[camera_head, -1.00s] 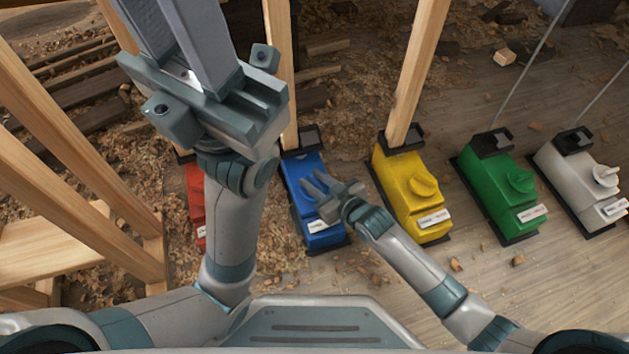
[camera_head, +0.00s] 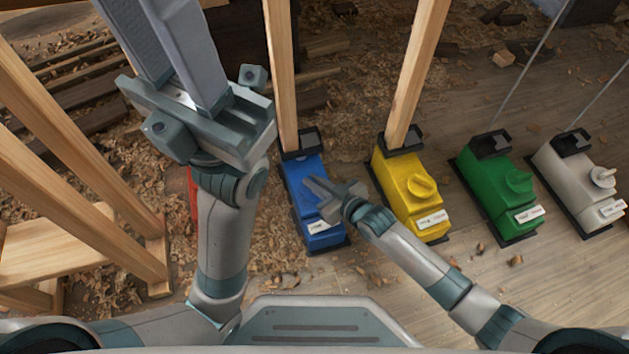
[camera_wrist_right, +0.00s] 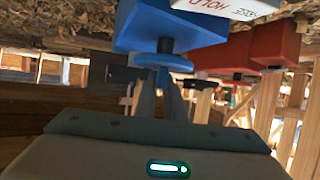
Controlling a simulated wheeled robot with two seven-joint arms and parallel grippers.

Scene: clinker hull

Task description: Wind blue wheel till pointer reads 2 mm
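The blue box (camera_head: 304,180) stands on the floor left of the yellow one. In the right wrist view its blue wheel (camera_wrist_right: 161,61) sits on a short stem. My right gripper (camera_head: 313,186) is at the box's right side; in the wrist view its two fingers (camera_wrist_right: 159,88) stand apart at the wheel. I cannot tell whether they touch it. No readable pointer shows; the box's white label (camera_head: 318,227) is too small to read in the head view. My left gripper is raised at the upper left, its fingertips cut off by the frame edge.
Yellow (camera_head: 405,190), green (camera_head: 500,195) and white (camera_head: 575,180) boxes stand to the right, a mostly hidden red one (camera_head: 193,190) to the left. Wooden posts (camera_head: 282,75) rise from the blue and yellow boxes. A timber frame (camera_head: 80,150) stands at the left.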

